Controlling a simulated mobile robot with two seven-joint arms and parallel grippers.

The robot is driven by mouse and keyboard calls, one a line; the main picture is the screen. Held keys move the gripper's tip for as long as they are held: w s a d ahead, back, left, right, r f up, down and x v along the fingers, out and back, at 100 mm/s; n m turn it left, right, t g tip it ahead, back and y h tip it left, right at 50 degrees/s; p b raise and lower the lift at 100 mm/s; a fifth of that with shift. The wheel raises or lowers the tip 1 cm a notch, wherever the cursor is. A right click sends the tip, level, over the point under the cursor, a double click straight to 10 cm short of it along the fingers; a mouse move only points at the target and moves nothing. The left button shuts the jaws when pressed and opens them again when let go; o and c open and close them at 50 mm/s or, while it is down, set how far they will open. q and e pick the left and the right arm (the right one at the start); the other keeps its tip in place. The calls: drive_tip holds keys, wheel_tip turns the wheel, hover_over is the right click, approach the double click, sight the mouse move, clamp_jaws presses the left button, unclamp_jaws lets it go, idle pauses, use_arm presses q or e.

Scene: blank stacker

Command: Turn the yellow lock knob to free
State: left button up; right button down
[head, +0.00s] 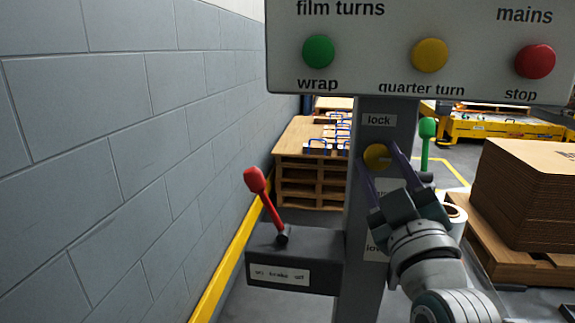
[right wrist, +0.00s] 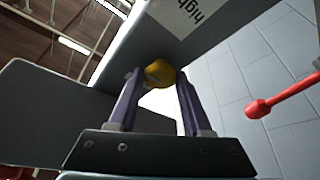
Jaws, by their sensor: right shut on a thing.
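The yellow lock knob (head: 378,157) is on the grey post (head: 371,300), just under a label reading "lock". My right gripper (head: 380,154) reaches up to it from the lower right, with one purple finger on each side of the knob. In the right wrist view, the yellow knob (right wrist: 159,72) sits between the two fingertips (right wrist: 159,77), and the gripper is shut on it. Labels below the knob are partly hidden by my gripper, so the knob's setting cannot be read. My left gripper is not in view.
Above is a panel with green (head: 318,51), yellow (head: 430,55) and red (head: 536,61) buttons. A red lever (head: 258,190) stands on a grey box left of the post. A green-topped lever (head: 427,130) and stacked cardboard (head: 530,195) are at right. A block wall (head: 120,150) bounds the left.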

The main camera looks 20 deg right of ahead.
drive_tip(key=shift+m, duration=0.3)
drive_tip(key=shift+c, duration=1.7)
unclamp_jaws()
drive_tip(key=v, duration=1)
drive_tip(key=shift+p, duration=0.35)
drive_tip(key=shift+a, duration=0.1)
